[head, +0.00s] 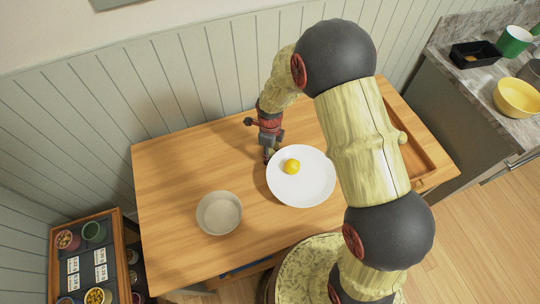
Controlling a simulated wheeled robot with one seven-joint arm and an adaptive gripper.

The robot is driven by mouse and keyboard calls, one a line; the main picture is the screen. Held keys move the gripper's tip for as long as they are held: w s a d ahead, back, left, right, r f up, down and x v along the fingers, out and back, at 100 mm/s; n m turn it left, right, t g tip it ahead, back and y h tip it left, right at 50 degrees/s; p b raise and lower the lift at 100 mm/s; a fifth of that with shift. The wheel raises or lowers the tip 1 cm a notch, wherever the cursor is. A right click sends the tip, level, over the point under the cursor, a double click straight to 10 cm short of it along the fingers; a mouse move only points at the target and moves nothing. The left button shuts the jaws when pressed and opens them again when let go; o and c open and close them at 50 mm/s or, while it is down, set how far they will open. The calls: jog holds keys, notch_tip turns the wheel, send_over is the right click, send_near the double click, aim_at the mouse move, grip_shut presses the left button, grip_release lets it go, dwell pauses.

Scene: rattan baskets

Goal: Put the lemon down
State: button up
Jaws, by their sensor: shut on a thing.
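A yellow lemon (291,166) lies on a round white plate (312,187), left of and above the plate's middle. The plate is at the middle right of the wooden table. My gripper (268,157) points down at the plate's upper left rim and is shut on that rim. The lemon is to the right of the fingers, with a small gap between. The fingertips are small and dark here, so the exact grip is hard to see. I cannot tell whether the plate rests fully on the table.
A pale round bowl (219,213) stands on the table (165,200), left of the plate. The table's left side is clear. A wooden tray (405,125) is at the right, partly behind my arm. A counter with a yellow bowl (517,97) stands farther right.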

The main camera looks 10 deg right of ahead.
jog(key=c, duration=0.3)
jog(key=shift+r, duration=0.1)
jog(key=shift+r, duration=0.55)
jog(key=a, duration=0.3)
jog(key=shift+s+a+p, duration=0.3)
jog(key=shift+s+a, duration=0.05)
jog(key=shift+a, duration=0.05)
jog(key=shift+w+a+r, duration=0.1)
jog(key=shift+a+r, duration=0.1)
jog(key=shift+r, duration=0.5)
notch_tip(320, 180, up, 12)
jog(key=shift+d+r+p, duration=0.15)
jog(key=shift+r+p, duration=0.05)
jog(key=shift+p, duration=0.65)
